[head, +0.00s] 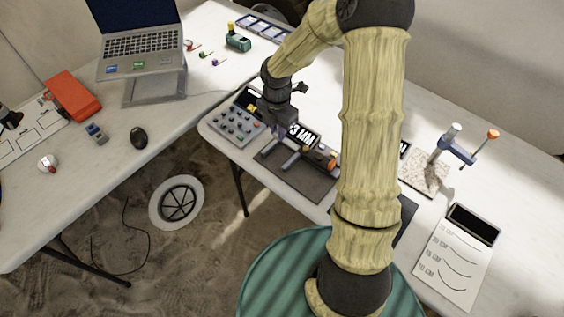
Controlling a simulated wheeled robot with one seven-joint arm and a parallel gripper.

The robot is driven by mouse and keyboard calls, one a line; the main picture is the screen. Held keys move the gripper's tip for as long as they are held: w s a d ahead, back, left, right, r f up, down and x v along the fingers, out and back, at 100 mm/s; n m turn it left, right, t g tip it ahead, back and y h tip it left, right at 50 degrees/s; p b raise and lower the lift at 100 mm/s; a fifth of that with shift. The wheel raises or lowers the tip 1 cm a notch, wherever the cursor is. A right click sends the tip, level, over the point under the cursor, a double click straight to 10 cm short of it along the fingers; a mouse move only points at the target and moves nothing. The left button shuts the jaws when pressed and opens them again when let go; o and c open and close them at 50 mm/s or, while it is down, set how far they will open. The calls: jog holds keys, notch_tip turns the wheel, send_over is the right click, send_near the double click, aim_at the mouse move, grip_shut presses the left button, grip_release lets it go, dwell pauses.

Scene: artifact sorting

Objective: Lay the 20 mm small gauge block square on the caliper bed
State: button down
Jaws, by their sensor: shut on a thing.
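My gripper (279,127) points down between the grey block tray and the caliper bed. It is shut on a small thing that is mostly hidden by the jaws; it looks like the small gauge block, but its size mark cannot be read. The grey tray (233,127) holds several small pieces, just left of my gripper.
My arm hides the table's middle. To the right stand a speckled stone plate (424,172) with a blue clamp stand (456,151) and a sheet with curved lines (456,262).

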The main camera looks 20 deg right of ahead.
send_over(278, 157)
jog(key=shift+f+b, duration=0.4)
jog(key=shift+f, duration=2.7)
jog(key=shift+f, duration=1.85)
jog(key=shift+f, duration=0.1)
jog(key=c, duration=1.8)
grip_release()
jog(key=shift+f, duration=0.1)
jog(key=shift+o, duration=0.9)
